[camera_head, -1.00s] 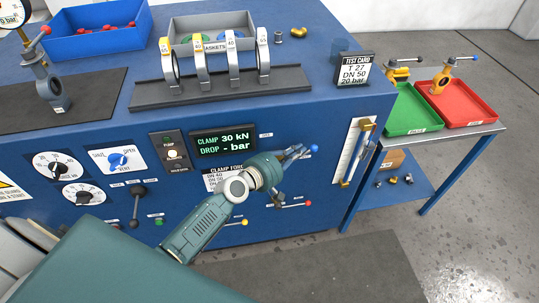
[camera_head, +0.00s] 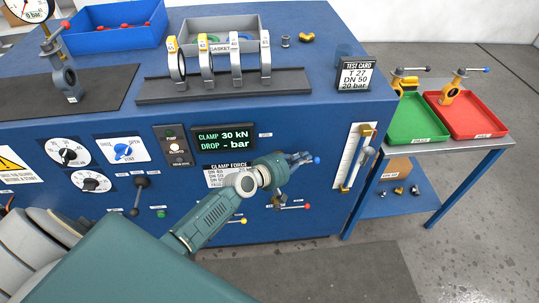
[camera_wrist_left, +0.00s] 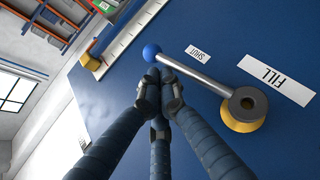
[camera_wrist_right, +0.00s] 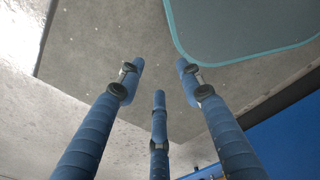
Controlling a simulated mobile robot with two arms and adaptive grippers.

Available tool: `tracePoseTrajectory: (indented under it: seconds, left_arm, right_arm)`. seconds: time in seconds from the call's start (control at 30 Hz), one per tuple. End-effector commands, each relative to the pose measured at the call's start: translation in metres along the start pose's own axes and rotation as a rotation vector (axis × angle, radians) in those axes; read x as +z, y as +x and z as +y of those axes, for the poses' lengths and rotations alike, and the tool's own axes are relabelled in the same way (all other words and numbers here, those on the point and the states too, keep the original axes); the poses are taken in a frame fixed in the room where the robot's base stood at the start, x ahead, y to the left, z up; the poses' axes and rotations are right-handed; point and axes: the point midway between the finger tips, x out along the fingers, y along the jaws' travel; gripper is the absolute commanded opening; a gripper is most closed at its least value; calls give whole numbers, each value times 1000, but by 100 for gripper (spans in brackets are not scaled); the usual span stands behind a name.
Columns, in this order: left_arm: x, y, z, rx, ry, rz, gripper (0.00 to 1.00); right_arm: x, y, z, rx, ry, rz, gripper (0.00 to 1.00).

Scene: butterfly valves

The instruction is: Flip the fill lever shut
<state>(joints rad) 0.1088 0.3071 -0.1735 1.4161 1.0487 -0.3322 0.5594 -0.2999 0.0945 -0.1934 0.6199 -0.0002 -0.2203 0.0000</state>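The fill lever (camera_wrist_left: 200,73) is a grey rod with a blue ball end (camera_wrist_left: 151,52), on a yellow-collared pivot by the FILL label (camera_wrist_left: 274,80). A SHUT label (camera_wrist_left: 198,53) is close to the rod, towards its ball end. In the head view the blue ball (camera_head: 317,160) shows just past the fingertips, and the pivot is hidden. My left gripper (camera_wrist_left: 160,82) has its fingers together, with nothing seen between them. Its tips are beside the ball; contact is unclear. It also shows in the head view (camera_head: 300,158). My right gripper (camera_wrist_right: 160,75) is spread and empty above the floor.
Red-tipped (camera_head: 308,206) and yellow-tipped (camera_head: 243,221) levers are below the left gripper. A gauge with a yellow-ended rod (camera_head: 358,158) is to its right. Dials (camera_head: 68,151) and a display (camera_head: 224,137) are to its left. A side table (camera_head: 452,150) holds green and red trays.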

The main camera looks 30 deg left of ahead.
Motion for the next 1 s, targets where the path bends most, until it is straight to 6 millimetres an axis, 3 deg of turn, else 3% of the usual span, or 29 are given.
tracePoseTrajectory:
  seconds: [0.1, 0.23, 0.8, 1.0]
  left_arm:
    - [1, 2, -1, 1, 0, 0, 0]
    - [2, 2, -2, 1, -1, 0, 0]
    - [1, 2, -1, 2, -1, 1, 0]
    - [-3, 0, 16, 3, -1, 1, 0]
  right_arm:
    - [-3, 2, -19, -21, 2, 4, 36]
    - [-5, 3, -29, -32, 0, 6, 36]
    - [-1, 3, -8, -9, 0, 2, 36]
    - [-3, -12, -8, -10, 0, 2, 36]
